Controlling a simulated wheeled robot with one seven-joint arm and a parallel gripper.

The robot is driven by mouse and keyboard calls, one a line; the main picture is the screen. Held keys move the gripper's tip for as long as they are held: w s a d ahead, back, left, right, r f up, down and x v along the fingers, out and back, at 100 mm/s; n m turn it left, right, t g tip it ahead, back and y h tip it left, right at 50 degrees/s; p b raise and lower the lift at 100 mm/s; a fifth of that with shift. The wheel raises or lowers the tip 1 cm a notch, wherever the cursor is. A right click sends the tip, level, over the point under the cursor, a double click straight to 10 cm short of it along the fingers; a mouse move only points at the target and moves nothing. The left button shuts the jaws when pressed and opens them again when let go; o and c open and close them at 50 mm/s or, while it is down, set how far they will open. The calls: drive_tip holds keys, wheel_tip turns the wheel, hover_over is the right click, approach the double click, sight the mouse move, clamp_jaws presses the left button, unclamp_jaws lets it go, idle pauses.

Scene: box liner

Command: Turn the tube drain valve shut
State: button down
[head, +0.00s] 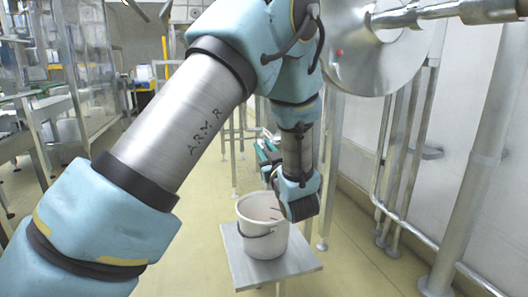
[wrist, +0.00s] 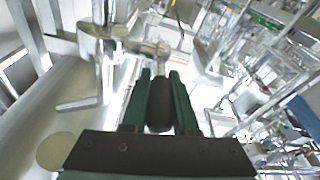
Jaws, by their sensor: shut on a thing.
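My gripper (wrist: 160,85) has two green fingers, shut on the dark rounded grip of the valve handle (wrist: 160,112) in the wrist view. The handle's thin metal stem leads away from the fingertips to the metal tube drain valve (wrist: 145,46). In the head view my gripper (head: 266,152) shows as green fingers above and behind the bucket's rim. My own wrist hides part of it there, and I cannot make out the valve or its handle in that view.
A white bucket (head: 250,243) with a thin wire handle stands on a small square grey platform (head: 298,262) below my wrist. A large round steel drum end (head: 375,65) is at upper right. Steel legs and wall pipes (head: 400,150) line the right side. Yellow floor (head: 190,255) is open left of the platform.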

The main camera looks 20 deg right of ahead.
drive_tip(key=c, duration=0.7)
unclamp_jaws()
drive_tip(key=shift+s, duration=0.15)
drive_tip(key=v, duration=1)
drive_tip(key=shift+s+f, duration=0.1)
drive_tip(key=shift+s, duration=0.2)
